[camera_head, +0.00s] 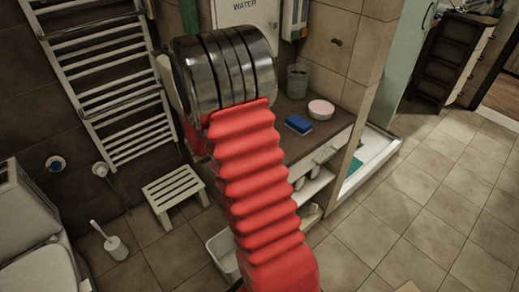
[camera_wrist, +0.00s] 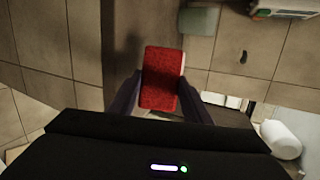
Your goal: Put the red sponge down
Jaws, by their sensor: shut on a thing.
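The red sponge (camera_wrist: 162,78) shows in the wrist view as a rectangular block with a pale strip along its right side. My gripper (camera_wrist: 160,90) is shut on it, with one dark finger on each side. The sponge is in front of a tiled surface; I cannot tell whether it touches anything below.
The brown counter (camera_head: 338,122) holds a blue sponge (camera_head: 299,124), a pink round dish (camera_head: 321,109) and a grey cup (camera_head: 297,80). A white stool (camera_head: 172,189) and towel radiator (camera_head: 110,85) are left. Tiled floor (camera_head: 420,215) at right is clear.

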